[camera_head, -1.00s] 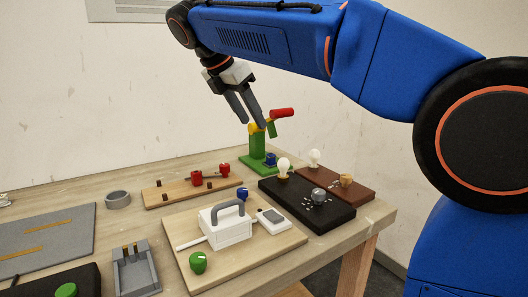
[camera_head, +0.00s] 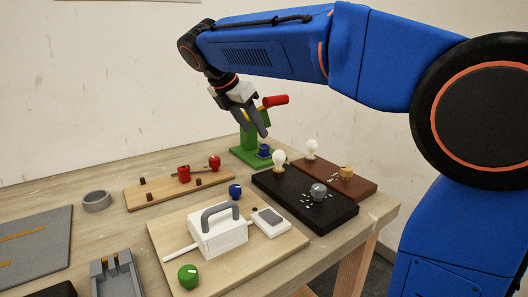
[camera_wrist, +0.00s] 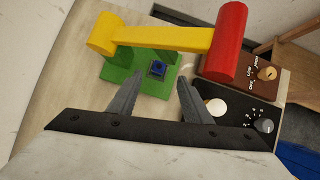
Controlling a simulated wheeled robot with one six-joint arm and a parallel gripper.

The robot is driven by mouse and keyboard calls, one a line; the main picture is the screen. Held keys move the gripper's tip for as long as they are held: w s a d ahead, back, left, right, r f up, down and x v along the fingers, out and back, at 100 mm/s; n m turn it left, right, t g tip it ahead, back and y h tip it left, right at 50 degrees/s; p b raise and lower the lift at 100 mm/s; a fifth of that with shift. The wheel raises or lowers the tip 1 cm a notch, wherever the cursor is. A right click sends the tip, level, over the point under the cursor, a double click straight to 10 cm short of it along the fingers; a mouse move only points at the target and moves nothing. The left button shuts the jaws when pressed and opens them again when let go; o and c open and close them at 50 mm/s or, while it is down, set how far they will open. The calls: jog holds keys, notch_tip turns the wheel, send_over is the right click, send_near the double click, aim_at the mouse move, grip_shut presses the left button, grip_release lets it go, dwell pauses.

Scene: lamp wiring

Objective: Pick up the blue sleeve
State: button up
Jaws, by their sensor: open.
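The blue sleeve (camera_head: 264,151) looks like a small dark blue piece with a hole, sitting on the green base of the press (camera_head: 247,155). It also shows in the wrist view (camera_wrist: 158,68), just beyond and between my fingertips. The press has a yellow lever (camera_wrist: 160,38) with a red handle (camera_wrist: 230,42); in the wrist view they cross above the base. My gripper (camera_head: 257,130) is open and empty, pointing down by the press. In the wrist view its two fingers (camera_wrist: 160,82) are spread apart. I cannot tell the exact height between fingertips and sleeve.
A black board (camera_head: 292,214) and a brown board (camera_head: 350,184) with bulbs and knobs lie right of the press. A wooden board with red pieces (camera_head: 133,199) lies to the left.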

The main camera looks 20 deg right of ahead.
aim_at(264, 145)
jog(key=shift+x, duration=3.65)
jog(key=shift+w+r, duration=0.1)
jog(key=shift+w, duration=0.05)
jog(key=shift+c, duration=0.4)
grip_shut()
